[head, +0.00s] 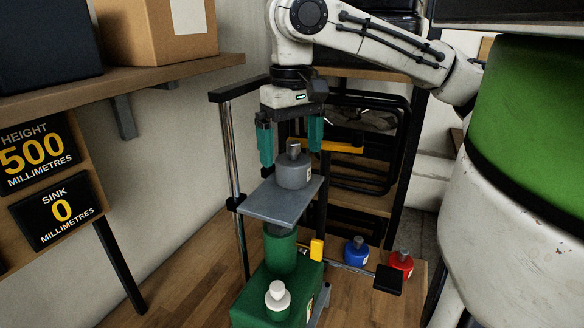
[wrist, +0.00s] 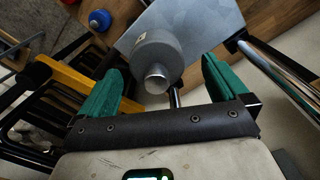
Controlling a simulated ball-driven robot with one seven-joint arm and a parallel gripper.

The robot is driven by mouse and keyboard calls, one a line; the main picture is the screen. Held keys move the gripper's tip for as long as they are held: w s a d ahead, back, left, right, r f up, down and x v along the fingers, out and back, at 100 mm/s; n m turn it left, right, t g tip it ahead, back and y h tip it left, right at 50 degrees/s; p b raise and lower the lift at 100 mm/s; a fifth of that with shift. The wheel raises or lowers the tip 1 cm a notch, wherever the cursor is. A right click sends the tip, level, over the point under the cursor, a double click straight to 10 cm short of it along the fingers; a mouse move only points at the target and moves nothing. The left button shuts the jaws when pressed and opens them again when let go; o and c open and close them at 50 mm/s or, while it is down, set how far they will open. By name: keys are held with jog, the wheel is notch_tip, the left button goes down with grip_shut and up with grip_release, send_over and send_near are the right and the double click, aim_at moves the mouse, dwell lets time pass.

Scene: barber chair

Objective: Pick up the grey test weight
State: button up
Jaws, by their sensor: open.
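The grey test weight (head: 293,170) stands upright on a small grey metal plate (head: 268,212), its knob on top. My gripper (head: 290,150) is open, with green fingers pointing down on either side above the weight. In the head view the knob sits at about fingertip height between the fingers. In the wrist view the weight (wrist: 158,58) lies just beyond and between the two open green fingertips (wrist: 162,75), with no contact visible. The plate (wrist: 190,18) shows behind it there.
Blue (head: 357,250) and red (head: 401,263) weights stand to the right. A wooden shelf (head: 150,78) is at left.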

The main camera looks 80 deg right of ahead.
aim_at(293, 159)
jog(key=shift+s+d+f, duration=0.15)
jog(key=shift+f, duration=2.15)
grip_shut()
jog(key=shift+r, duration=0.15)
